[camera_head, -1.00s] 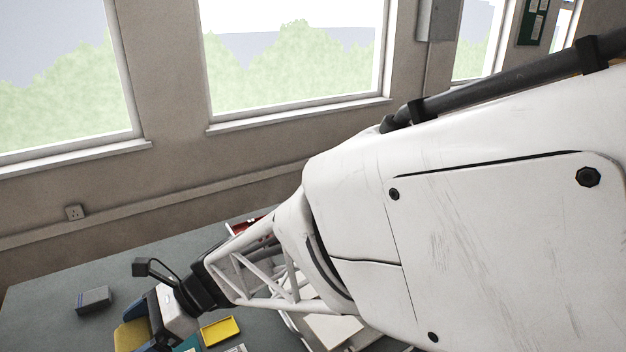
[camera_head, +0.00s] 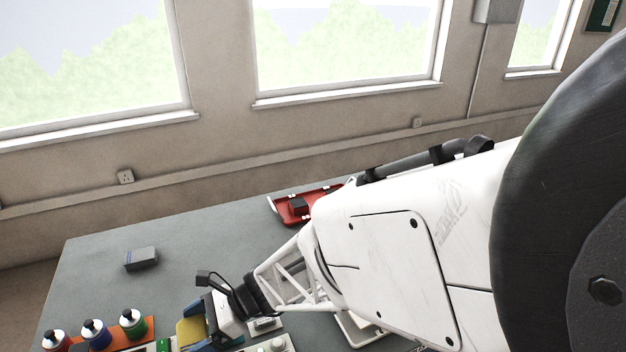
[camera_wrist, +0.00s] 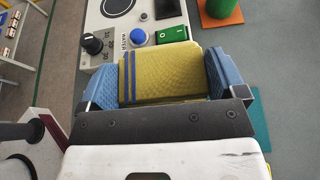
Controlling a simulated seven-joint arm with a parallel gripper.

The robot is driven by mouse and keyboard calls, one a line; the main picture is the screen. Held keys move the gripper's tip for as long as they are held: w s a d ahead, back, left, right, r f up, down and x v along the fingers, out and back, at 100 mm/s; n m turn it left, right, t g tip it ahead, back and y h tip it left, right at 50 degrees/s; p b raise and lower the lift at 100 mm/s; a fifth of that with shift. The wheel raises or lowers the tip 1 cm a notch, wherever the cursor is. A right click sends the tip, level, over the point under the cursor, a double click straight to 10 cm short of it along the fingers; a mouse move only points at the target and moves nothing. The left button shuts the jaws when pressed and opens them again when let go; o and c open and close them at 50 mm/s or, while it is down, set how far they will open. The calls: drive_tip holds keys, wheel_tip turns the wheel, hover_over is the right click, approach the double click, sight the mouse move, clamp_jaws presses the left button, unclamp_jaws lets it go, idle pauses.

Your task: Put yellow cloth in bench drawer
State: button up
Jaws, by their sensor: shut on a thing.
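The yellow cloth (camera_wrist: 158,78) is a folded block with blue stripes near its left edge. My gripper (camera_wrist: 165,82) is shut on it, with a blue finger pad on each side of the cloth in the wrist view. In the head view my gripper (camera_head: 207,325) holds the cloth (camera_head: 189,331) over the bench (camera_head: 95,258), at the lower middle. The cloth's lower end is partly hidden by the gripper there. I cannot make out the bench drawer in either view.
A control panel (camera_wrist: 98,62) with a black knob, blue button and green switch lies beyond the cloth. Several capped bottles stand on an orange rack (camera_head: 120,336) at lower left. A grey box (camera_head: 141,258) and a red tray (camera_head: 291,207) lie farther back. The bench between them is clear.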

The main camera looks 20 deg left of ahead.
hover_over(175, 305)
drive_tip(key=shift+s+d+f, duration=0.1)
drive_tip(key=shift+d+f, duration=0.2)
drive_tip(key=shift+f, duration=0.4)
drive_tip(key=shift+a, duration=0.1)
drive_tip(key=shift+a, duration=0.2)
drive_tip(key=shift+f, duration=1.8)
drive_tip(key=shift+f, duration=0.15)
drive_tip(key=o, duration=0.6)
drive_tip(key=shift+r, duration=0.2)
